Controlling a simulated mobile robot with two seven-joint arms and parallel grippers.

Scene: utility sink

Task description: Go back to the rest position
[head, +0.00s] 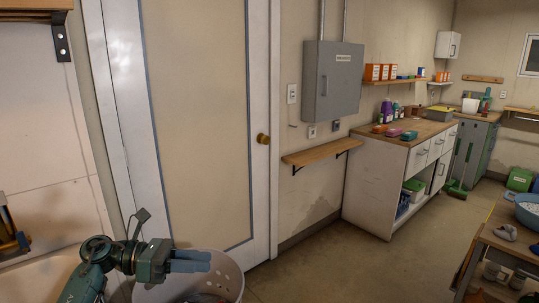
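My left gripper (208,262) is at the bottom left of the head view, on a teal arm that comes in from the bottom edge. Its blue-grey fingers point right and lie close together, with nothing seen between them. It is in front of and over the rim of a pale perforated basket (228,284); I cannot tell whether they touch. My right gripper is not in view.
A closed door (195,130) is behind the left arm. A white cabinet (385,180) with a wooden top stands along the wall. A small wall shelf (320,153) is between them. A wooden table (490,238) with a blue basin (530,211) is at right. The middle floor is clear.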

